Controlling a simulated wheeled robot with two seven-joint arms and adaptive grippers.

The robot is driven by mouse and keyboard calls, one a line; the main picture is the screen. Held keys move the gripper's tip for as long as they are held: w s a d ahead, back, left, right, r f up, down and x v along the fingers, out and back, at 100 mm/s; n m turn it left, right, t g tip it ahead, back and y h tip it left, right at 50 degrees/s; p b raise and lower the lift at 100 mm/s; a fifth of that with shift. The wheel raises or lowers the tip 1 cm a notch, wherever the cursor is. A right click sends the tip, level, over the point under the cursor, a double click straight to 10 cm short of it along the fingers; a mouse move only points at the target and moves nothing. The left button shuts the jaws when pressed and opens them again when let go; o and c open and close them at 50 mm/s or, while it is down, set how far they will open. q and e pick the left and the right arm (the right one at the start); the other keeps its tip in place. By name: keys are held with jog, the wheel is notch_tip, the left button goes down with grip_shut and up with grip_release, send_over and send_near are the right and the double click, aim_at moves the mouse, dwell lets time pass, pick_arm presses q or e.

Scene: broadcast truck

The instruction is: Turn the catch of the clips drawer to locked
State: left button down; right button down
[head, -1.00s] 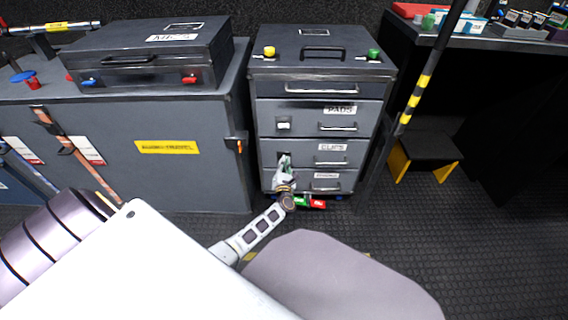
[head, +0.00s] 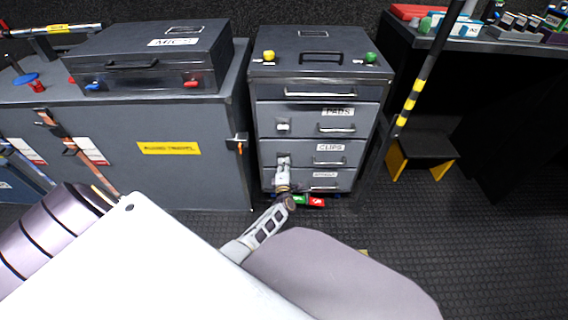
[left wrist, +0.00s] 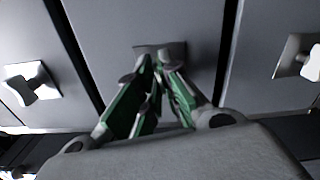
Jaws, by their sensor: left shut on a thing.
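The clips drawer (head: 300,150) is a grey drawer labelled CLIPS, pushed in, third from the top of the dark cabinet. Its catch, at the drawer's left end, is mostly hidden by my left gripper (head: 283,165) in the head view. In the left wrist view, the catch's pale plate (left wrist: 177,48) shows behind the green-padded fingers of my left gripper (left wrist: 160,70). The fingers are shut on the catch's knob, which they largely cover, so its exact angle is hard to tell. My right gripper is not in view.
The pads drawer above has its own catch (head: 283,127). Bar handles, such as the clips handle (head: 330,161), stick out to the right. A grey case bench (head: 190,180) stands left. A striped pole (head: 410,100) and a step (head: 425,150) stand right.

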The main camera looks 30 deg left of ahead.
pick_arm(q)
jog(key=shift+f+m, duration=0.1)
jog(key=shift+m, duration=1)
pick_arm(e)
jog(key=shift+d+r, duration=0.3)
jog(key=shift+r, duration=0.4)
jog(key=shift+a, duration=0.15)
pick_arm(q)
jog(key=c, duration=1.7)
grip_release()
jog(key=shift+o, duration=0.5)
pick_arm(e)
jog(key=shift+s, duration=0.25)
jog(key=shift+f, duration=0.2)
pick_arm(q)
jog(key=v, duration=0.7)
jog(key=shift+s, duration=0.25)
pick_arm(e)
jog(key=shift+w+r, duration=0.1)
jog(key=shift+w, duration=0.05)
